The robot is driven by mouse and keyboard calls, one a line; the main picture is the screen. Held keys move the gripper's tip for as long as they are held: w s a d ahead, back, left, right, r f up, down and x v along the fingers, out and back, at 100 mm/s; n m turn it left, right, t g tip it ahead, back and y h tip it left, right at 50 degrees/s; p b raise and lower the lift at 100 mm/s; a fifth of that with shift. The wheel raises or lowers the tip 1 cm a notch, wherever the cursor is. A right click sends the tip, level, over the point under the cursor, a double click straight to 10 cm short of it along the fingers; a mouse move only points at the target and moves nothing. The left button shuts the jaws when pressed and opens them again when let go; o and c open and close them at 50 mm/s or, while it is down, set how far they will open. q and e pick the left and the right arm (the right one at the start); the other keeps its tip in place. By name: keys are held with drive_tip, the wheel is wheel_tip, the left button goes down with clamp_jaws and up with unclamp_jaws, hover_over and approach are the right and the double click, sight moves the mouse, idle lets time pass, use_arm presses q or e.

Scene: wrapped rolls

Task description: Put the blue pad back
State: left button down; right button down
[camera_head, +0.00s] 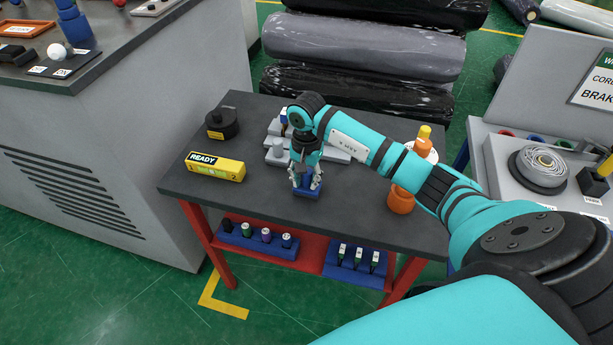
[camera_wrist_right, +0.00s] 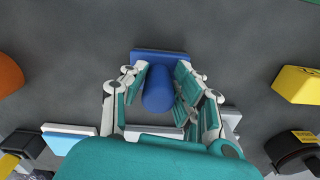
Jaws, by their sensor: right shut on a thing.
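The blue pad (camera_head: 307,192) has a flat block and a round blue grip. It is at the middle of the dark table (camera_head: 250,119), near its front edge. My right gripper (camera_head: 306,178) reaches down over it from above, its fingers shut on the round grip. In the right wrist view the grip (camera_wrist_right: 158,90) stands between the fingers (camera_wrist_right: 160,98), with the flat block (camera_wrist_right: 150,57) beyond. I cannot tell whether the pad touches the tabletop. My left gripper is not in view.
A grey stepped block (camera_head: 280,153) stands just behind the gripper, partly hidden. A yellow READY box (camera_head: 215,168) and a black round object (camera_head: 222,123) lie to the left. An orange bottle (camera_head: 401,199) stands to the right, under my arm. A lower red shelf holds blue racks (camera_head: 257,241).

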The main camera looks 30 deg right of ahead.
drive_tip(key=shift+f, duration=0.2)
drive_tip(key=c, duration=1)
unclamp_jaws()
drive_tip(key=shift+r, duration=0.1)
drive_tip(key=shift+r, duration=0.1)
wheel_tip(320, 180, up, 11)
drive_tip(key=b, duration=0.3)
drive_tip(key=shift+r, duration=0.55)
